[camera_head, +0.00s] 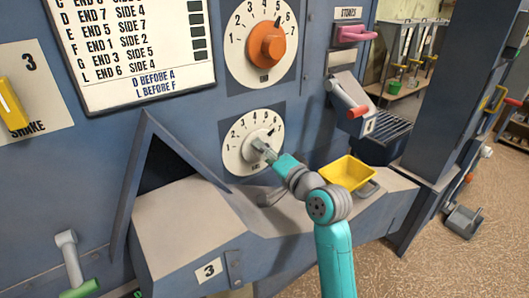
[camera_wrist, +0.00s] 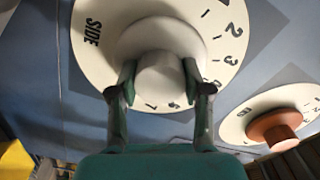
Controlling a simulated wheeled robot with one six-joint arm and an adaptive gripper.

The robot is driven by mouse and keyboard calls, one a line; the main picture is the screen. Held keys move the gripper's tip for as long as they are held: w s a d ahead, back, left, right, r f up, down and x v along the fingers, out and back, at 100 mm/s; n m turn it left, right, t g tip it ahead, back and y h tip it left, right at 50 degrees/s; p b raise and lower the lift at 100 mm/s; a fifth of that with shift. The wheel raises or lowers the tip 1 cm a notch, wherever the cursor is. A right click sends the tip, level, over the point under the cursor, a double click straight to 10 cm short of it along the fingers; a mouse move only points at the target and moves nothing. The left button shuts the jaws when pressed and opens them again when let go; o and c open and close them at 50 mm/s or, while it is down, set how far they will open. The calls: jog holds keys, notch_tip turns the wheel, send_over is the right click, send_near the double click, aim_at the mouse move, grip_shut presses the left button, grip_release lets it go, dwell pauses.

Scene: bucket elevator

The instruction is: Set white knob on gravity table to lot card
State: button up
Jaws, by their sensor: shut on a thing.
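The white knob (camera_head: 255,142) sits at the centre of a cream dial (camera_head: 233,161) numbered around its upper rim. My gripper (camera_head: 264,149) reaches the knob from the lower right. In the wrist view, its two fingers are shut on either side of the white knob (camera_wrist: 160,82); the dial reads "SIDE" at the left. A dark mark shows near the 6 in the head view, but the knob's exact setting is hard to tell. The lot card (camera_head: 130,48) is a white framed board at upper left, with END and SIDE numbers by letter; its top is cut off.
An orange knob (camera_head: 267,45) on a larger dial is above, its black pointer near 5. A yellow tray (camera_head: 347,173) is right of my gripper. A grey hood (camera_head: 145,130) juts out at left. A red-tipped lever (camera_head: 356,111) is at right. Open floor lies at far right.

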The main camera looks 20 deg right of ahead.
dwell(0.3)
jog(key=o, duration=1.2)
jog(key=shift+c, duration=0.2)
jog(key=v, duration=1.2)
jog(key=shift+s, duration=0.1)
